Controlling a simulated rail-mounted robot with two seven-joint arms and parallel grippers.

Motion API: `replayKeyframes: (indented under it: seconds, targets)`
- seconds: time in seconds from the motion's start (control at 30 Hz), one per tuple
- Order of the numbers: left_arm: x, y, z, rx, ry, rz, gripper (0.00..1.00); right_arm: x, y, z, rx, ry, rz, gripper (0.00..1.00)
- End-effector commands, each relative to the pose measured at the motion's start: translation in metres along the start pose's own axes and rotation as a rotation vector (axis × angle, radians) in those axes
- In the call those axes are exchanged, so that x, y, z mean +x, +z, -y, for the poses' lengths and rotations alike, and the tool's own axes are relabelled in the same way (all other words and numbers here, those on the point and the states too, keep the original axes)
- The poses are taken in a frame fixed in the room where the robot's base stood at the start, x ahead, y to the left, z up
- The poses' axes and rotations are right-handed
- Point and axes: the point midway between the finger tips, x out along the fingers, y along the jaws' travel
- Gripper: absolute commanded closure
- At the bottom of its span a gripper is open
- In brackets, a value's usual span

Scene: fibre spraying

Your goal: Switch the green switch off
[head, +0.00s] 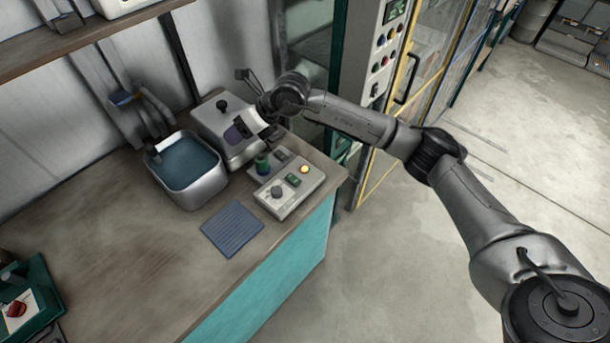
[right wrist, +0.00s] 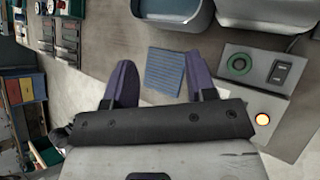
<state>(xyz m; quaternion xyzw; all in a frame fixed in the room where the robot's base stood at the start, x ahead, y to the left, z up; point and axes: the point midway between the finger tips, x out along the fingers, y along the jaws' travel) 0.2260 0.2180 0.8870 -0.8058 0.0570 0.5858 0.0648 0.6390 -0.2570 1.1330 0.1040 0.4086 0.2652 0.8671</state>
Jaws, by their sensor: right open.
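A grey control box (head: 285,196) stands near the right end of the bench. A small green switch (head: 292,179) sits on its top between a dark knob (head: 277,192) and a lit orange lamp (head: 304,169). The lamp also shows in the right wrist view (right wrist: 262,119), but my gripper hides the switch there. I cannot tell the switch's position. My right gripper (head: 236,134) is above the bench, behind and left of the box in the head view. In the right wrist view its purple fingers (right wrist: 161,75) are apart and empty. My left gripper is not in view.
Just behind the box, a second panel has a green round knob (right wrist: 240,65) and a dark rocker (right wrist: 279,72). A water-filled metal basin (head: 190,185) and blue ribbed mat (head: 232,229) lie left. A lidded metal box (head: 216,117) stands behind. The bench front is mostly clear.

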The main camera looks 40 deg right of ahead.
Motion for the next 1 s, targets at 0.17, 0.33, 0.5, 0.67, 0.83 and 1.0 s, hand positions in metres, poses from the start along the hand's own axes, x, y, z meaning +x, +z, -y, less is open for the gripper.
replayKeyframes:
  seconds: [0.17, 0.33, 0.5, 0.67, 0.83, 1.0]
  targets:
    - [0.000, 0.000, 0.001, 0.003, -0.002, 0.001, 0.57, -0.012, -0.049, 0.045, 0.029, -0.255, -0.311, 0.49]
    - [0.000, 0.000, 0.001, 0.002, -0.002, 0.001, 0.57, -0.035, -0.081, 0.065, 0.081, -0.417, -0.529, 0.49]
    - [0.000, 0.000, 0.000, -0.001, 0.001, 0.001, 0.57, -0.051, -0.099, 0.069, 0.132, -0.490, -0.660, 0.49]
    - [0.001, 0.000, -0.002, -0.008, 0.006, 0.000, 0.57, -0.053, -0.107, 0.071, 0.170, -0.518, -0.694, 0.49]
    - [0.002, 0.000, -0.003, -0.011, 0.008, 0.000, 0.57, -0.039, -0.121, 0.079, 0.177, -0.518, -0.692, 0.49]
    - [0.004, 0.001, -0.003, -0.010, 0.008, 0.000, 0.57, -0.018, -0.142, 0.092, 0.177, -0.517, -0.692, 0.49]
